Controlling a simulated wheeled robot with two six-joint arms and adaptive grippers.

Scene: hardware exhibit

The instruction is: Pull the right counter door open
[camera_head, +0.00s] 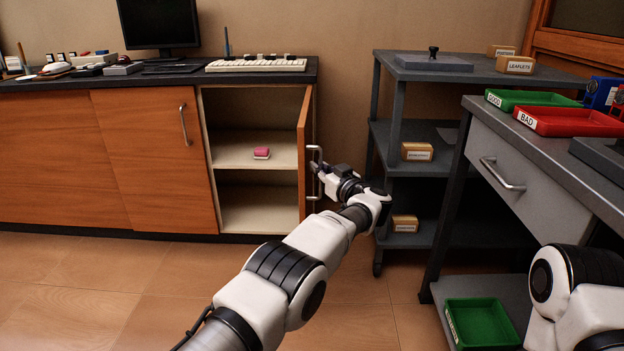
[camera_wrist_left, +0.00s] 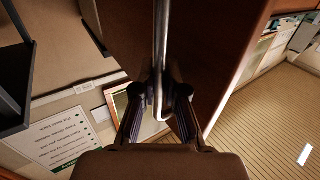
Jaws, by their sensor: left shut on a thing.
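The right counter door (camera_head: 305,150) is a brown wooden panel that stands swung well open, seen nearly edge-on at the right end of the counter. Its silver bar handle (camera_head: 315,172) faces right. My left gripper (camera_head: 321,171) is at this handle, and in the left wrist view its fingers (camera_wrist_left: 160,115) are shut around the lower end of the handle bar (camera_wrist_left: 160,50). Behind the door opening, a pale shelf holds a small pink and white item (camera_head: 261,153). My right arm shows at the lower right, but its gripper is out of view.
A closed cabinet door (camera_head: 155,150) is left of the opening. A grey shelf cart (camera_head: 393,110) with labelled boxes stands close right of my left gripper. A grey desk (camera_head: 540,140) with green and red trays is at right. A green bin (camera_head: 482,322) sits low. Floor before the counter is clear.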

